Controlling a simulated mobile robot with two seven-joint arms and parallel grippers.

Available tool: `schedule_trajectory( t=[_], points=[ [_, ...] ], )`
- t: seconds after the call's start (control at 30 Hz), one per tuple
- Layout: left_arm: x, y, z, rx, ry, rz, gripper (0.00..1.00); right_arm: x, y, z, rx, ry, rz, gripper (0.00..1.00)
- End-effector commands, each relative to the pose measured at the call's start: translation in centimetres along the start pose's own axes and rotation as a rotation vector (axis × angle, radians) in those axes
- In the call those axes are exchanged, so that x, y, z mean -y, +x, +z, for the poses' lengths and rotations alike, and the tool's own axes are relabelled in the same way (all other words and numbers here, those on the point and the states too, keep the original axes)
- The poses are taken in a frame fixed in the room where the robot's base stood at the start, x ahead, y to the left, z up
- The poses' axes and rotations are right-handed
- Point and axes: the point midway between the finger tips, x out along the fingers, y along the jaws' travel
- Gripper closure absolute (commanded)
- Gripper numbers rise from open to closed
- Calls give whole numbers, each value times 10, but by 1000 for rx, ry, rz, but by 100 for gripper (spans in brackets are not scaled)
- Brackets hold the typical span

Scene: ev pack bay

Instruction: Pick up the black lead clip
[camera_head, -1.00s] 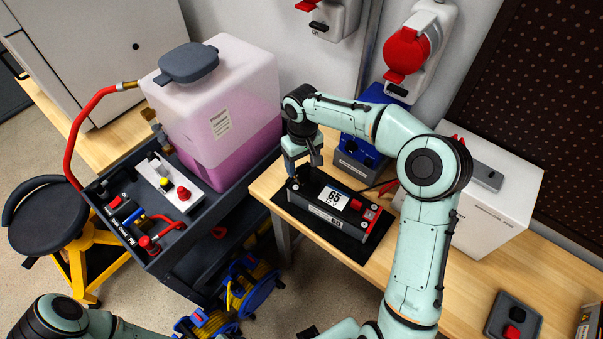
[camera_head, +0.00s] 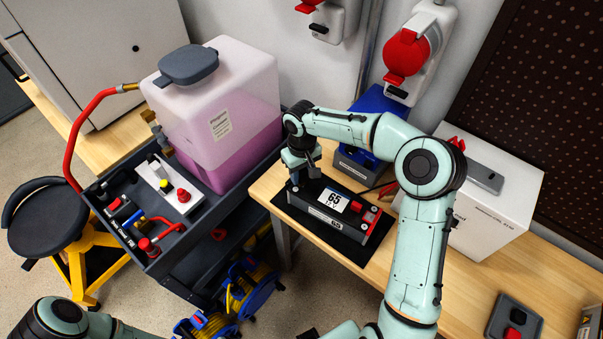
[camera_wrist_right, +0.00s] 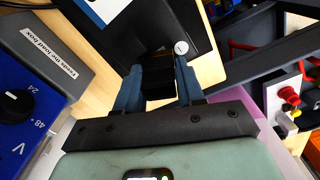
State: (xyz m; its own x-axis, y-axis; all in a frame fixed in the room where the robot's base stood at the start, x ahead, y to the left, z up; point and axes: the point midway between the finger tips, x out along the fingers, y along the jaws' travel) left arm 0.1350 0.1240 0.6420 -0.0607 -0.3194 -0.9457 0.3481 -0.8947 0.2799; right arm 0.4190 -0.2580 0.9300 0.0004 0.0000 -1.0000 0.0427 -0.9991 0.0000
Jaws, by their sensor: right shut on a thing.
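My right gripper (camera_head: 301,180) is over the left end of the dark meter (camera_head: 325,214), which has a display reading 65. In the right wrist view, my right gripper's blue-grey fingers (camera_wrist_right: 158,92) are shut on a black block, the black lead clip (camera_wrist_right: 158,76). A round silver terminal (camera_wrist_right: 181,47) shows beside it. I cannot tell whether the clip touches the meter. In the head view the clip is hard to make out. A bit of my left arm shows at the bottom left, but its gripper is out of view.
The meter lies on a black mat (camera_head: 349,252) near the bench's edge. A blue and grey load box (camera_head: 361,165) stands behind it, and a white carton (camera_head: 480,215) to the right. A cart (camera_head: 183,262) with a pink-filled tank (camera_head: 220,120) is to the left.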

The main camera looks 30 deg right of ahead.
Motion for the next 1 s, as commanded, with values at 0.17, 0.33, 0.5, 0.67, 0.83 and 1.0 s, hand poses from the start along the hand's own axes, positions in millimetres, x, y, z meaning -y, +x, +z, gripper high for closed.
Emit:
schedule_trajectory(
  t=[0.17, 0.33, 0.5, 0.67, 0.83, 1.0],
  points=[
    [-1, -1, -1, -1, 0, 0, 33, 0, -10, -1, -2, 1, 2, 92],
    [-2, -4, -2, -3, 1, 1, 33, 0, -35, -1, -6, 0, 2, 92],
    [-7, -12, -7, -10, 4, 3, 33, 0, -83, -2, -9, 0, 2, 92],
    [-12, -21, -14, -19, 7, 7, 33, 0, -130, -2, -9, 0, 1, 92],
    [-19, -31, -22, -29, 11, 10, 33, 1, -170, -2, -7, -1, 1, 92],
    [-23, -38, -27, -36, 13, 13, 33, 0, -193, -1, -3, -1, 0, 92]
  ],
)
